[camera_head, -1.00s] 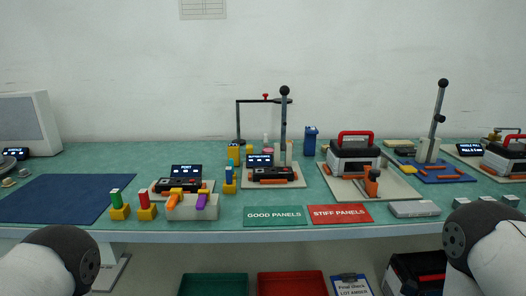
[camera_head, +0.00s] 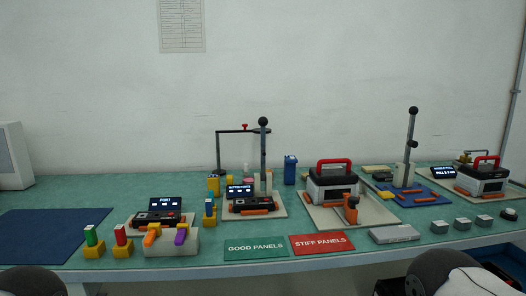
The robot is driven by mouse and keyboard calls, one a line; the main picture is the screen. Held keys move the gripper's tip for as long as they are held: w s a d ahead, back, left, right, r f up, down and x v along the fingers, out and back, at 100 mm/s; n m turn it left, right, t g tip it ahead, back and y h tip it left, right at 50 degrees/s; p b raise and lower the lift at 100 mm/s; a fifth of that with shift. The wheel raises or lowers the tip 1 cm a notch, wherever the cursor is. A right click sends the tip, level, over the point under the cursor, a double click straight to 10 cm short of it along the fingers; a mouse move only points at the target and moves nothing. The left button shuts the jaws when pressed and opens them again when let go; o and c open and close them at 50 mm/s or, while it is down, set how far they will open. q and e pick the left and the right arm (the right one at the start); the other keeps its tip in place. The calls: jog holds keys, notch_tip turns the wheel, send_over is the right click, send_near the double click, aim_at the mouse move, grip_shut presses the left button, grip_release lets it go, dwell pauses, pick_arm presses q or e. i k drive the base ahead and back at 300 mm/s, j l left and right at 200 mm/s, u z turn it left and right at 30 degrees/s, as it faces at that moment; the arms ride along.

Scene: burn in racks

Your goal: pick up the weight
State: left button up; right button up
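I cannot tell for sure which object is the weight. Several small grey blocks stand in a row at the right front of the bench, with a near one (camera_head: 440,227), a middle one (camera_head: 462,224) and a farther one (camera_head: 484,221). A dark round piece (camera_head: 509,214) lies at the end of that row by the right edge. Neither gripper is in view. Only dark rounded parts of my two arms show at the bottom left and bottom right, below the bench front and apart from these objects.
The green bench (camera_head: 330,262) carries a flat grey box (camera_head: 394,234), a green panel sign (camera_head: 256,248), a red panel sign (camera_head: 321,243) and a red-handled case (camera_head: 333,185). Lever posts (camera_head: 411,140) rise behind. A blue mat (camera_head: 45,235) lies clear at left.

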aim_at(464, 159)
jog(key=z, duration=1.45)
